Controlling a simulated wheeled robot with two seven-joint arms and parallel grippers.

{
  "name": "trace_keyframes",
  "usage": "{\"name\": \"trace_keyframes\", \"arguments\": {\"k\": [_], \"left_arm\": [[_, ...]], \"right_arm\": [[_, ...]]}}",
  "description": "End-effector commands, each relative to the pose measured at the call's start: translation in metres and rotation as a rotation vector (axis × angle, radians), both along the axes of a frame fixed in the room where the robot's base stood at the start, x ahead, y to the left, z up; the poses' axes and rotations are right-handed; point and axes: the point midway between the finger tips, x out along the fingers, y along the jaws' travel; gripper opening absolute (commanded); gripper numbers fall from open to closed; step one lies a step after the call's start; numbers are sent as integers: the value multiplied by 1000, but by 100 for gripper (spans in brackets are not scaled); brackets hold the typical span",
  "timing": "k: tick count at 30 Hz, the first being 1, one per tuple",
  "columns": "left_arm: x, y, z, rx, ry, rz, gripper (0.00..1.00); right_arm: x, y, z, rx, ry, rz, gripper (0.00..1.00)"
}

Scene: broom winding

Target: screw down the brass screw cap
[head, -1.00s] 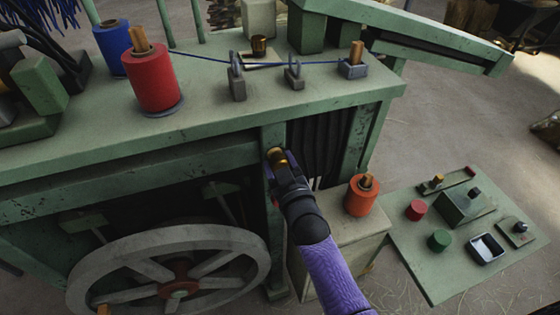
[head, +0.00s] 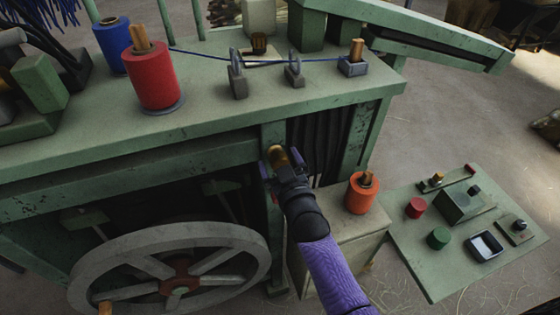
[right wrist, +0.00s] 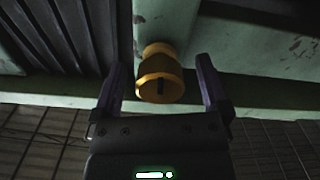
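The brass screw cap (head: 277,155) sits on the front green post of the machine. In the right wrist view, the brass screw cap (right wrist: 160,75) has a wide rim with a dark slot and a narrower part behind it, against the post. My right gripper (head: 282,166) is open around it. In the right wrist view, the purple fingers of my right gripper (right wrist: 160,66) stand on either side of the cap, with a visible gap on each side. The cap's seat is hidden behind its rim. My left gripper is not in view.
Above is the green bench top (head: 210,115) with a red spool (head: 152,80), a blue spool (head: 112,42) and stretched blue line. A grey handwheel (head: 170,270) is at lower left. An orange spool (head: 361,195) stands close right of my arm.

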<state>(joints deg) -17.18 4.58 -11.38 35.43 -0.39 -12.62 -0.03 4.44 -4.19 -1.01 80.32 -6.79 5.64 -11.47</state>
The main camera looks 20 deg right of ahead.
Motion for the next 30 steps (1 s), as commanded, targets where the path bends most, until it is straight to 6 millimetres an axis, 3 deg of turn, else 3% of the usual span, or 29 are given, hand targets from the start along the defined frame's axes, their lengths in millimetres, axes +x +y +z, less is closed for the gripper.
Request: {"name": "trace_keyframes", "arguments": {"k": [8, 18, 21, 30], "left_arm": [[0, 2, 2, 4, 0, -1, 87], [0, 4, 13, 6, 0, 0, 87], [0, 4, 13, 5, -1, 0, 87], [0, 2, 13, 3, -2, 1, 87]], "right_arm": [[-7, 0, 1, 0, 0, 0, 96], [-83, -3, 1, 0, 2, 0, 96], [-95, -3, 0, -1, 1, 0, 96], [-99, -3, 0, 0, -1, 0, 96]]}}
